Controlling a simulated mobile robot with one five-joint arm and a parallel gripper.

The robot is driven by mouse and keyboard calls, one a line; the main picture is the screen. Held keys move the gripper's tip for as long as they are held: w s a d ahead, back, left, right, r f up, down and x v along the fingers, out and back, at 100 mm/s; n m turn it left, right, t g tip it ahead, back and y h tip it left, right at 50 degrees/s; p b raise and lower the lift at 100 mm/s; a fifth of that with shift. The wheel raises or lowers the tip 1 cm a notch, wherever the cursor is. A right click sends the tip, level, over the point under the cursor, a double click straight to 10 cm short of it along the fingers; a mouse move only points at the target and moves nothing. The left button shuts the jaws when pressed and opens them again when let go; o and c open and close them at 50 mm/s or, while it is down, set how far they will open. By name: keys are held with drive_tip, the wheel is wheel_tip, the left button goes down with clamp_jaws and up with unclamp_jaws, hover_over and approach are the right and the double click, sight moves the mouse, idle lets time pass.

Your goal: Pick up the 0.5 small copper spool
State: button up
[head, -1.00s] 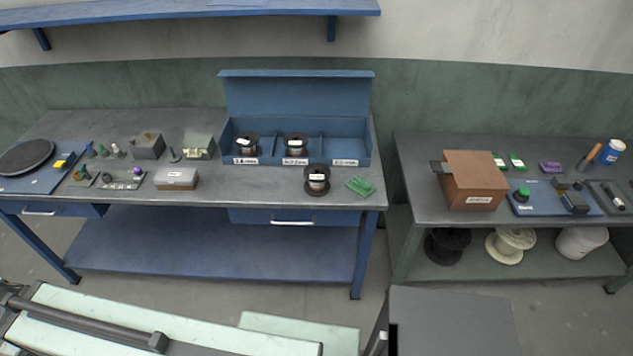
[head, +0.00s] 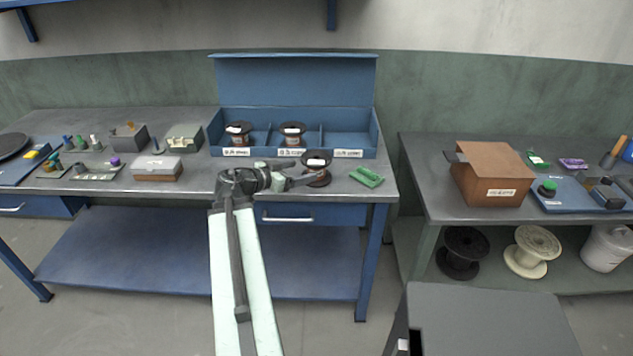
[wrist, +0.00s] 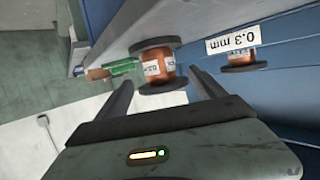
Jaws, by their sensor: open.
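A small copper spool (head: 317,176) with dark flanges and a white label stands on the blue bench in front of the box's right compartment. In the wrist view the copper spool (wrist: 158,68) lies ahead of my gripper (wrist: 161,78), lined up between its two open fingers. I cannot tell whether the fingertips reach around it. The spool's label is too small to read. In the head view my gripper (head: 300,181) is at bench height, just left of the spool, partly hiding its lower part. My gripper is empty.
A blue open-lidded box (head: 348,133) behind holds a left spool (head: 239,134) and a middle spool (head: 291,134); its right compartment is empty. A label reading 0.3 mm (wrist: 232,37) shows in the wrist view. A green object (head: 367,176) lies right of the spool.

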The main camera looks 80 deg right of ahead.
drive_tip(key=shift+b+x, duration=0.95)
drive_tip(key=shift+x, duration=3)
drive_tip(key=shift+r, duration=0.25)
clamp_jaws()
